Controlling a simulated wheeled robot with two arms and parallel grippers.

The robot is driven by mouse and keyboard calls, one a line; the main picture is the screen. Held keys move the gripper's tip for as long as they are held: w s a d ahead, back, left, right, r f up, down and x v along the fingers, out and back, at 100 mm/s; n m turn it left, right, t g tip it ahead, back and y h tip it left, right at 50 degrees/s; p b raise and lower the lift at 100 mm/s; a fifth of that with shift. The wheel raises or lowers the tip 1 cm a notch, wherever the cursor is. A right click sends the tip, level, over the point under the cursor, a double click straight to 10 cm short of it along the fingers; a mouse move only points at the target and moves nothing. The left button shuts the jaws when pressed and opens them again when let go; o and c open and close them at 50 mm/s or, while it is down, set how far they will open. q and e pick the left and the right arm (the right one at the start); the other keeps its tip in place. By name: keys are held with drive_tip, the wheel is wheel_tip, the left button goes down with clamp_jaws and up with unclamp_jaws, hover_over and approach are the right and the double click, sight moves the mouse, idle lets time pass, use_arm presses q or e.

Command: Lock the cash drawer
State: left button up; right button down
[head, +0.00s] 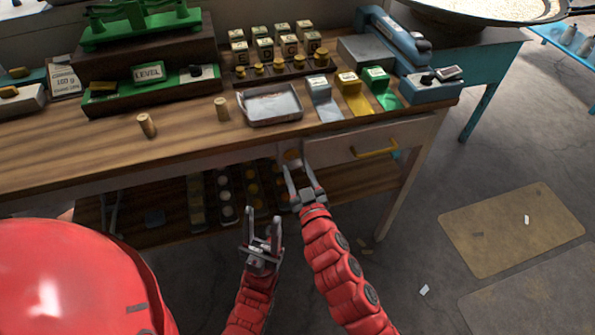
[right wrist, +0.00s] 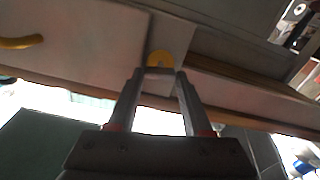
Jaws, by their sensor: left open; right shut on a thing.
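The cash drawer (head: 350,142) is a pale front under the right part of the wooden counter, with a yellow bar handle (head: 375,152); it looks closed. Left of it is a round yellow lock plate (head: 292,155), which also shows in the right wrist view (right wrist: 160,57). My right gripper (head: 299,166) reaches up to this plate, its tips on a small grey piece (right wrist: 160,70) in front of it, seemingly a key or knob. Which way that piece is turned is unclear. My left gripper (head: 262,224) is open and empty, lower and left, apart from the counter.
A lower shelf (head: 340,182) bears several small items. The floor at the right is largely clear, with flat mats (head: 510,230).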

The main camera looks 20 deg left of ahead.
drive_tip(key=n+b, duration=0.1)
drive_tip(key=n, duration=0.2)
drive_tip(key=shift+a+n, duration=0.1)
drive_tip(key=shift+n, duration=0.2)
drive_tip(key=n+b, duration=0.1)
drive_tip(key=n, duration=0.3)
drive_tip(key=shift+s+n+b, duration=0.1)
drive_tip(key=shift+n+b, duration=0.2)
drive_tip(key=n+b, duration=0.1)
drive_tip(key=n, duration=0.3)
drive_tip(key=shift+f, duration=0.1)
drive_tip(key=shift+f+n, duration=0.1)
drive_tip(key=shift+n, duration=1.6)
drive_tip(key=shift+c, duration=1.6)
unclamp_jaws()
